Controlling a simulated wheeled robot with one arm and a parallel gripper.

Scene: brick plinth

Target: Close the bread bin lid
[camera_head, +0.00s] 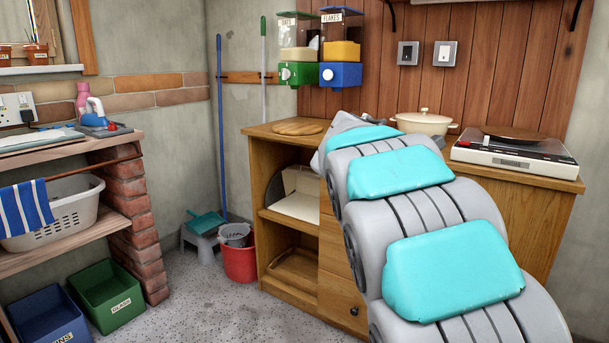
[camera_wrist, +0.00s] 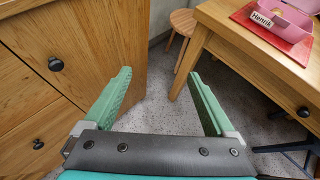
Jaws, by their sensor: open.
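What looks like the bread bin (camera_head: 296,204), cream with a grey rounded end, sits on the upper open shelf of the wooden cabinet (camera_head: 283,236) in the head view. Its right part is cut off by the cabinet front and my arm, and I cannot tell for sure how its lid stands. The bin does not show in the wrist view.
In the wrist view a wooden drawer front (camera_wrist: 35,100) is close at left, and a table (camera_wrist: 240,45) with a pink box (camera_wrist: 283,14) and a stool (camera_wrist: 183,22) are at right. A red bucket (camera_head: 239,262) stands beside the cabinet; a record player (camera_head: 513,155) is on top.

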